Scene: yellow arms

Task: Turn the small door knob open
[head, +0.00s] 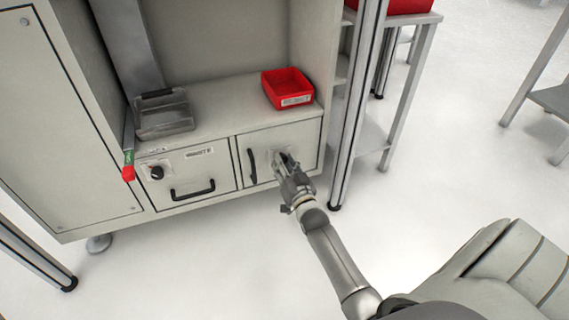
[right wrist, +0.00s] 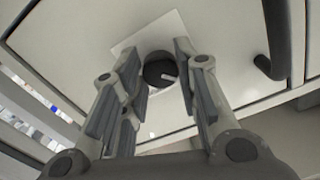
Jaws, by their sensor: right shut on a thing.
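The small door knob (right wrist: 158,69) is dark and round with a light pointer mark, on a pale square plate on the cabinet's right door (head: 305,136). My right gripper (head: 284,162) is at that door, right of its black vertical handle (head: 251,167), and hides the knob in the head view. In the right wrist view my right gripper (right wrist: 158,62) has one finger on each side of the knob and is shut on it. The pointer mark is tilted. The door is closed. My left gripper is out of view.
The left front (head: 205,165) has another black knob (head: 156,172) and a horizontal handle (head: 193,190). A red bin (head: 288,101) and a grey tray (head: 165,127) stand on the ledge above. A metal post (head: 352,140) stands close to the right. The floor in front is clear.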

